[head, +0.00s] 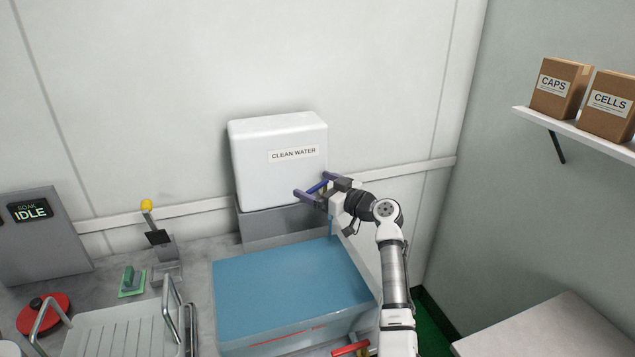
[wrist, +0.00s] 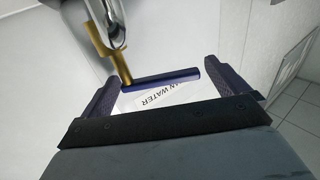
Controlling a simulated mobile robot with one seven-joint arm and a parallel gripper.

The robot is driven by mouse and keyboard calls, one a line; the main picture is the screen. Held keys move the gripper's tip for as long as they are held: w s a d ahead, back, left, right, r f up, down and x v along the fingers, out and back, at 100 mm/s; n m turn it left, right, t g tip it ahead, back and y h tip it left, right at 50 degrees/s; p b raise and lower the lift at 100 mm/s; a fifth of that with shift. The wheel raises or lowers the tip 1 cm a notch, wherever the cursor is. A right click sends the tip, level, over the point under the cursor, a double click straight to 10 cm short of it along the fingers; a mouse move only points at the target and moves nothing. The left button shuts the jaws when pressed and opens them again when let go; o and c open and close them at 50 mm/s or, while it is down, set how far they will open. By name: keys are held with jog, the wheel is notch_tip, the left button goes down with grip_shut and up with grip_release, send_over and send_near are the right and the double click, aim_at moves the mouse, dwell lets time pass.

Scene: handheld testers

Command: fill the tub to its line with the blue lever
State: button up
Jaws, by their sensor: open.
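The white water tank (head: 280,165), labelled CLEAN WATER, stands against the back wall. Its blue lever (head: 317,187) is at the tank's lower right, and also shows in the wrist view (wrist: 162,78) beside a brass tap (wrist: 103,48). My gripper (head: 319,185) is open, with one finger on each side of the lever; in the wrist view both fingertips (wrist: 171,84) show gaps to it. A thin blue stream (head: 330,224) hangs below the tap. The tub (head: 237,347) below holds blue water (head: 285,285). A red line (head: 285,338) marks its front wall; I cannot tell the exact level against it.
A red handle (head: 350,348) sits low at the tub's front right. A shelf (head: 580,130) with boxes is at right.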

jog(key=c, duration=1.4)
